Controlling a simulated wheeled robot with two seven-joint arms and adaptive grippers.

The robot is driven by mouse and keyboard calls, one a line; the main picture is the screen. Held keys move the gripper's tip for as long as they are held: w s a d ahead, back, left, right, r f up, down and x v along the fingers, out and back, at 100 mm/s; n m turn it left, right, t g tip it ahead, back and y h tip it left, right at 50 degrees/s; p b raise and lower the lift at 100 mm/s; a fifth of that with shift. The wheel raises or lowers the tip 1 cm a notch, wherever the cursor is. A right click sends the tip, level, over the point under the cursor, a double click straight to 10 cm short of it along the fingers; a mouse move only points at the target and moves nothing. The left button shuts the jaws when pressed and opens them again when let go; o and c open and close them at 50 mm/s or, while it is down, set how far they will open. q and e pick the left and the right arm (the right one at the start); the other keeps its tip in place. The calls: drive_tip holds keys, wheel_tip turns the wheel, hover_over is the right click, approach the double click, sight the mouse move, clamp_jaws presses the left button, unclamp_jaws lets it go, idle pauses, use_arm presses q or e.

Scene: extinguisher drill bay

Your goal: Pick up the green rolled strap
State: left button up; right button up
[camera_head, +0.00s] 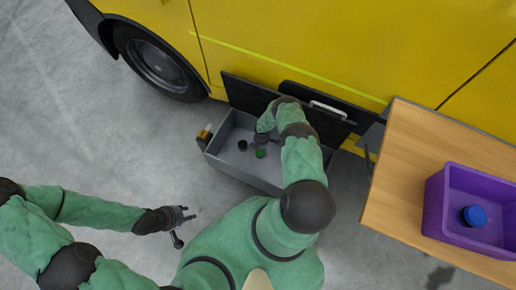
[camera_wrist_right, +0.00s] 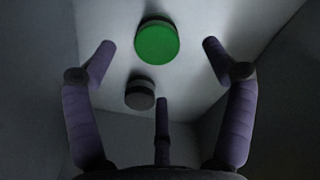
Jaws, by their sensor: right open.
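The green rolled strap (camera_head: 261,153) lies on the floor of a grey open drawer (camera_head: 218,158) in the side of the yellow vehicle. In the right wrist view the green strap (camera_wrist_right: 156,43) shows as a round disc ahead, between and beyond the spread fingers. My right gripper (camera_head: 262,141) is open and empty, reaching into the drawer just above the strap, not visibly touching it. A black round roll (camera_head: 242,145) lies near the strap; it also shows in the right wrist view (camera_wrist_right: 140,94). My left gripper (camera_head: 187,218) is open and empty above the concrete floor.
The drawer walls surround my right gripper closely. A dark open flap (camera_head: 247,94) stands behind the drawer. A wooden table (camera_head: 402,160) on the right bears a purple crate (camera_head: 434,205) with a blue round roll (camera_head: 473,216) in it. The floor at left is clear.

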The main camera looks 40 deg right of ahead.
sight(260, 152)
drive_tip(key=shift+w+a+f+b, duration=0.1)
drive_tip(key=shift+w+f+b, duration=0.1)
drive_tip(key=shift+f+b, duration=1.3)
drive_tip(key=shift+w+f+b, duration=0.15)
drive_tip(key=shift+f+b, duration=0.5)
drive_tip(key=shift+f, duration=1.55)
drive_tip(key=c, duration=1.4)
